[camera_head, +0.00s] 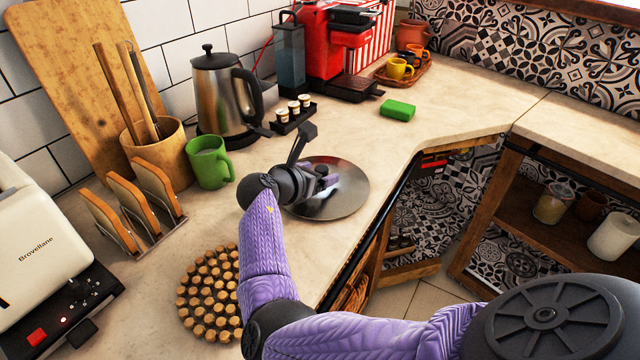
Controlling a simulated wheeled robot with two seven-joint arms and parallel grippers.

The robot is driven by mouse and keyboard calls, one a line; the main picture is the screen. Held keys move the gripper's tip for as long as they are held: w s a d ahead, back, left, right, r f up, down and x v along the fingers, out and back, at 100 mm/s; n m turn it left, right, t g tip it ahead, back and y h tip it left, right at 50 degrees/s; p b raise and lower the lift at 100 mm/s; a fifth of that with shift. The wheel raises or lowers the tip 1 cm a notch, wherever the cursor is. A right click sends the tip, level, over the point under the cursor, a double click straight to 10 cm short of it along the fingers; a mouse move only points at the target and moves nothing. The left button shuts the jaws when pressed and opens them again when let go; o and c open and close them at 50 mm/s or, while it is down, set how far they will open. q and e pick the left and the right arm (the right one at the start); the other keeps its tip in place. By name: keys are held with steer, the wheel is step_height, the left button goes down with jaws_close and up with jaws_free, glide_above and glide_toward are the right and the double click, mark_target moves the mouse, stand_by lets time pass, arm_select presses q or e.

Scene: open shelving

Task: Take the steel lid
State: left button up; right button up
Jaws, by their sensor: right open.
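The steel lid (348,200) is a round, shiny disc lying flat on the counter near its inner front edge. A small dark knob shows near its middle, partly hidden by my right gripper. My right gripper (314,160) is over the left and far part of the lid, with its fingers spread apart and nothing held between them. I cannot tell whether a finger touches the lid or its knob. My left gripper is out of view.
A green sponge (397,110) lies to the right. The counter drops off right of the lid.

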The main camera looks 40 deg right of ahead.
steer(key=shift+d, duration=0.1)
jaws_close()
stand_by(0.3)
steer(key=shift+r, duration=0.15)
